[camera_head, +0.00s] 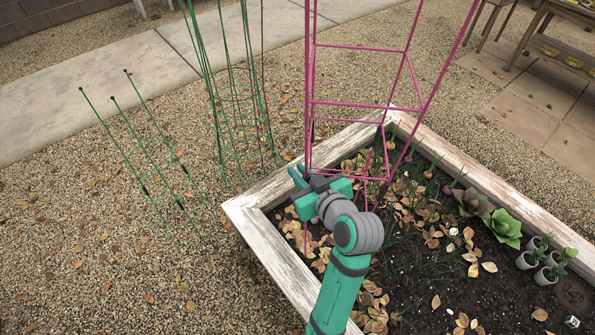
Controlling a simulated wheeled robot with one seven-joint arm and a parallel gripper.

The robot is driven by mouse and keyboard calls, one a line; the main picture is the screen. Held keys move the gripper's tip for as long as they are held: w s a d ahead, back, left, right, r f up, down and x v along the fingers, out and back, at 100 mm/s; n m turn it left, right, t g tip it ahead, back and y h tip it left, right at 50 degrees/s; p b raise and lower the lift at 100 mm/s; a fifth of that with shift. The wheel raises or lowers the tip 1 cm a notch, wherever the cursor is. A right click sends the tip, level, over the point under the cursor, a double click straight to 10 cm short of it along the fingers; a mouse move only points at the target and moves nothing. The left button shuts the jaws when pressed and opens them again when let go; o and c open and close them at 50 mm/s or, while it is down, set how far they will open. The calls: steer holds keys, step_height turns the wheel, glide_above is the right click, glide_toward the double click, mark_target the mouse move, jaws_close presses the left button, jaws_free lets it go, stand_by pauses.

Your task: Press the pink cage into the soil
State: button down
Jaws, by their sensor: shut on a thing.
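The pink cage (361,103) is a tall wire frame with pink posts and rungs. It stands roughly upright over the far corner of the raised bed, and its top runs out of the picture. My gripper (306,178) is shut on the cage's near-left post, low down. The soil (420,285) in the bed is dark and partly covered with dry leaves. The feet of the cage are partly hidden behind my gripper and among leaves and plants, so I cannot tell how deep they are.
The bed's weathered white wooden rim (290,262) surrounds the soil. Green wire cages (235,115) and green stakes (128,135) stand on the gravel at left. A leafy green plant (507,228) and small potted plants (545,262) sit at right. A wooden bench (555,50) stands far right.

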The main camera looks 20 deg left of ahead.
steer(key=shift+w, duration=0.15)
steer(key=w+a, duration=0.4)
steer(key=w, duration=0.9)
steer(key=shift+w, duration=0.2)
stand_by(2.1)
step_height(320, 180, down, 12)
stand_by(2.6)
steer(key=shift+f, duration=0.55)
